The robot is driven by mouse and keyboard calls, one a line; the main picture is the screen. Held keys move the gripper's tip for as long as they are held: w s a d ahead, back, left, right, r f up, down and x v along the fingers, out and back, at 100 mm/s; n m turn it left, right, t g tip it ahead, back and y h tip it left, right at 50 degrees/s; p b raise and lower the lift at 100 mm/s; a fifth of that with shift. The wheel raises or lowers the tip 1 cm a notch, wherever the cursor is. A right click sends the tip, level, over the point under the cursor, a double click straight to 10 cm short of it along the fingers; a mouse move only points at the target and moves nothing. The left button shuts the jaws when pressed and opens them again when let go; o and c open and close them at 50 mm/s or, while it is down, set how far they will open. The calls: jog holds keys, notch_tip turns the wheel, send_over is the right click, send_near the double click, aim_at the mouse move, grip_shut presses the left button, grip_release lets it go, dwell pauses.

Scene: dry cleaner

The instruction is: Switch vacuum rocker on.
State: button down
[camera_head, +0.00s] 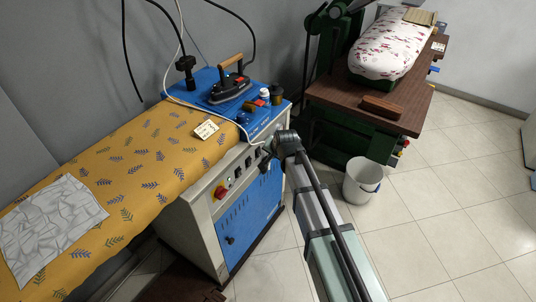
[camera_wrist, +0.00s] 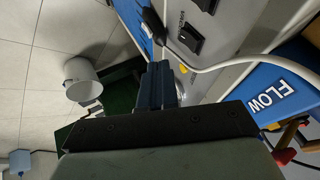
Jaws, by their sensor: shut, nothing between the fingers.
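The control panel (camera_head: 236,172) is on the front of the blue and grey ironing station in the head view. Small dark switches and a red knob (camera_head: 221,191) sit on it; their labels are too small to read there. The wrist view shows a black rocker (camera_wrist: 190,38) on the grey panel, with a small label beside it that seems to read vacuum. I cannot tell which way the rocker is tipped. My gripper (camera_wrist: 159,68) is shut and empty, just below the rocker in the wrist view and apart from it. In the head view my wrist mostly hides the fingers.
A black part (camera_wrist: 153,24) sits beside the rocker, and a white cable (camera_wrist: 240,62) crosses the panel. A FLOW label (camera_wrist: 271,96) is at right. The iron (camera_head: 230,86) stands on top. A white bucket (camera_head: 361,181) is on the floor, right of my arm.

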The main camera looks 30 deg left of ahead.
aim_at(259, 152)
jog(key=v, duration=0.6)
dwell(0.3)
jog(key=shift+d+f, duration=0.25)
jog(key=shift+f, duration=0.35)
jog(key=w+a+f, duration=0.3)
jog(key=a+f, duration=0.5)
jog(key=shift+w+a+f, duration=0.25)
jog(key=shift+w+f, duration=0.05)
jog(key=shift+f, duration=0.05)
